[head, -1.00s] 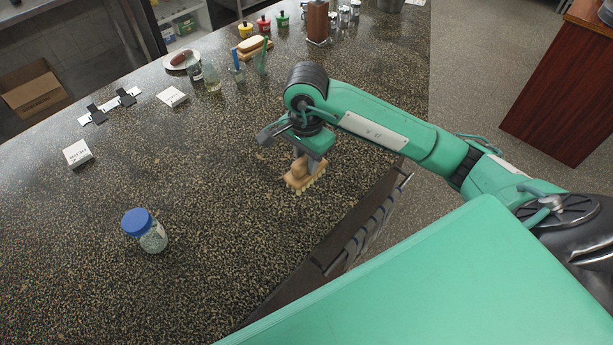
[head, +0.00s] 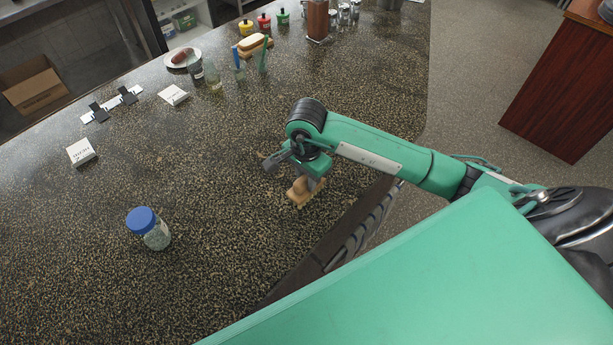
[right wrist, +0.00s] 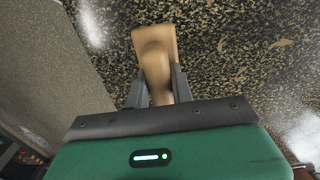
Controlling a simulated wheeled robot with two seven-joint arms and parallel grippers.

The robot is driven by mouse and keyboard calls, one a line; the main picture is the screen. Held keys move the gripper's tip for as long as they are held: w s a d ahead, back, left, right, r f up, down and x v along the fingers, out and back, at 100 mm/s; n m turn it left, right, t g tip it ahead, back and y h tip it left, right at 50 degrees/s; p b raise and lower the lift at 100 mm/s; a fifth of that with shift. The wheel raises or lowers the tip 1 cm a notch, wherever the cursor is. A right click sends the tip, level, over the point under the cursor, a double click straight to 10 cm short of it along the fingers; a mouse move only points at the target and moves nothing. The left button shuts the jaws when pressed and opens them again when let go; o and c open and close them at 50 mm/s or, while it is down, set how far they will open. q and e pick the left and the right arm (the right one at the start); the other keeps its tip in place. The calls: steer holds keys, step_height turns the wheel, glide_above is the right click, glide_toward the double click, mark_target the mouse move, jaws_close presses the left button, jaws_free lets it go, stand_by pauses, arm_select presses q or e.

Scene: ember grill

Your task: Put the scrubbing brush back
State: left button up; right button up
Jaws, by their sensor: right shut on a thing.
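The scrubbing brush (head: 300,192) is a small wooden block with a rounded knob handle, low at the near right edge of the speckled counter. My right gripper (head: 310,180) is shut on its knob from above. The brush also shows in the right wrist view (right wrist: 155,55), with its knob between the two fingers of the gripper (right wrist: 158,88). Its bristles are hidden, and I cannot tell whether it touches the counter. My left gripper is in neither view.
A blue-lidded jar (head: 149,228) stands at the left on the counter (head: 220,270). White boxes (head: 173,95), glasses, a plate with a sausage (head: 182,58), and colored pots (head: 264,22) are farther back. The middle of the counter is clear.

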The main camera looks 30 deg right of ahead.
steer(key=o, duration=1)
steer(key=shift+c, duration=0.2)
steer(key=shift+r+p, duration=0.15)
steer(key=shift+p, duration=0.2)
steer(key=shift+w+r, duration=0.1)
steer(key=shift+r, duration=0.1)
step_height(320, 180, up, 10)
steer(key=b, duration=0.3)
steer(key=shift+r+b, duration=0.15)
steer(key=shift+b, duration=0.15)
steer(key=shift+r, duration=0.6)
